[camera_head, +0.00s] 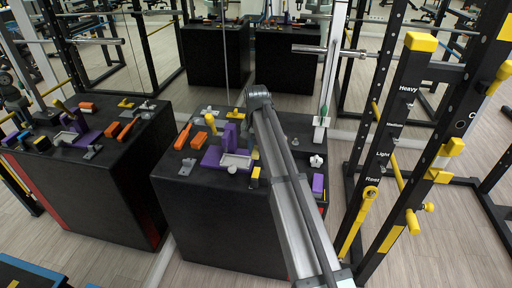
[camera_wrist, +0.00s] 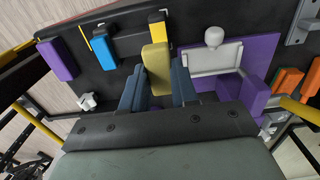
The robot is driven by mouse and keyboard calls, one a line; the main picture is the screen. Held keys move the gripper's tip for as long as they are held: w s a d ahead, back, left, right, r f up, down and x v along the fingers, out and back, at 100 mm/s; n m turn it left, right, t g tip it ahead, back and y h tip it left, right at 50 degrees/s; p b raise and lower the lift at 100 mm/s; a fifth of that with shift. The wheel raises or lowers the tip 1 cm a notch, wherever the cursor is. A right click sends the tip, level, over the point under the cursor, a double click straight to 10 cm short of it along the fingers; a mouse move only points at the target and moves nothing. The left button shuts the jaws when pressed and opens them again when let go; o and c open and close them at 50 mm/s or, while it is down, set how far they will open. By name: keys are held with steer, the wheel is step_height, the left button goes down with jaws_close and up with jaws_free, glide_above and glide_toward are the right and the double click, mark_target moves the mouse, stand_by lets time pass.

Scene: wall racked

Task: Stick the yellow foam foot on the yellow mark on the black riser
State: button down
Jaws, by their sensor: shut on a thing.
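The yellow foam foot (camera_wrist: 155,60) is a small yellow block held between the two fingers of my gripper (camera_wrist: 157,88) in the wrist view. Just beyond it is the black riser (camera_wrist: 129,44), a dark bar. The yellow mark (camera_wrist: 157,27) is at its right end, and a blue patch (camera_wrist: 103,50) is at its left end. The foot's tip appears close to the yellow mark; I cannot tell whether they touch. In the head view my arm hides most of the riser and gripper; a yellow patch (camera_head: 255,172) shows beside the arm.
A purple fixture with a grey tray (camera_head: 235,161) and orange blocks (camera_head: 198,139) stand left of my arm on the black box table. A purple block (camera_head: 318,183) is to its right. A rack with yellow handles (camera_head: 412,222) stands farther right.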

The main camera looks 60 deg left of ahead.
mark_target(256, 150)
steer(key=shift+f, duration=0.1)
steer(key=shift+f, duration=4)
steer(key=shift+f, duration=0.15)
steer(key=c, duration=0.8)
jaws_free()
step_height(256, 150, up, 14)
steer(key=shift+f, duration=0.1)
